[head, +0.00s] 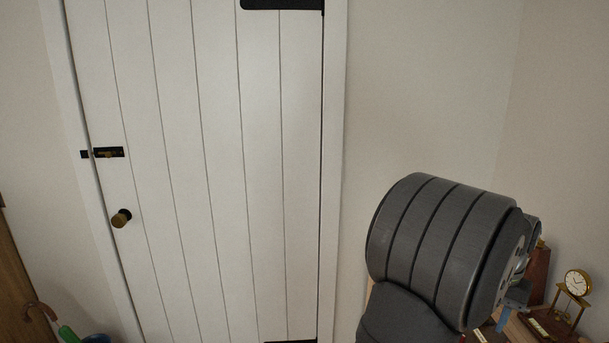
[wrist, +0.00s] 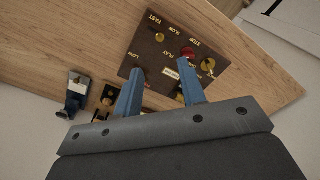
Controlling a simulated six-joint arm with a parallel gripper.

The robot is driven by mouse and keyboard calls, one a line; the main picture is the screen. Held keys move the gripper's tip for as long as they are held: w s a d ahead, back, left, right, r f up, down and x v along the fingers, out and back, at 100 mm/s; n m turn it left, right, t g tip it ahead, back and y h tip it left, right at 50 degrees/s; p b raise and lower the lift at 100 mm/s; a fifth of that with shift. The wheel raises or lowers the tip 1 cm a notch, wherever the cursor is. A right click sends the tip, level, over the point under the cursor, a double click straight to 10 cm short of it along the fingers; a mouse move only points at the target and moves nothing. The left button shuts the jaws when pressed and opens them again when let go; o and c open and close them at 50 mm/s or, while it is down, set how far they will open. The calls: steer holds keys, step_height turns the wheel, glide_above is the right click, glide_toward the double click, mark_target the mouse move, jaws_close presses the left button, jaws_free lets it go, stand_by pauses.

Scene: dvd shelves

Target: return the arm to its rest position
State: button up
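My gripper (wrist: 161,70) shows in the wrist view as two blue fingers spread apart, with nothing visible held between them. The fingertips lie over the lower part of a dark panel (wrist: 151,52) on a wooden surface. The right fingertip appears close to a red knob (wrist: 188,53); I cannot tell whether it touches. In the head view my grey arm fills the lower right. It hides most of the gripper, and only a small blue part shows at its right side.
The wooden surface (wrist: 60,32) also holds small dark and brass items left of the fingers. In the head view a brass clock (head: 577,284) stands at the far right, close to my arm. A white plank door (head: 215,170) with a knob (head: 121,218) is at the left.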

steer(key=f, duration=0.7)
steer(key=w+f, duration=0.1)
steer(key=f, duration=0.3)
steer(key=shift+f, duration=0.15)
step_height(320, 180, up, 17)
steer(key=w+d+f+n+t+h, duration=0.2)
steer(key=w+f+n+h, duration=0.1)
steer(key=f+n, duration=0.6)
steer(key=shift+w+d+h, duration=0.15)
steer(key=shift+w+h, duration=0.15)
steer(key=shift+h, duration=0.2)
stand_by(1.0)
steer(key=s+a+r+m+g+y, duration=0.2)
steer(key=s+r+m+y, duration=0.25)
steer(key=r+m, duration=0.45)
steer(key=shift+h, duration=0.25)
step_height(320, 180, down, 17)
steer(key=shift+a+r, duration=0.1)
steer(key=shift+a, duration=0.05)
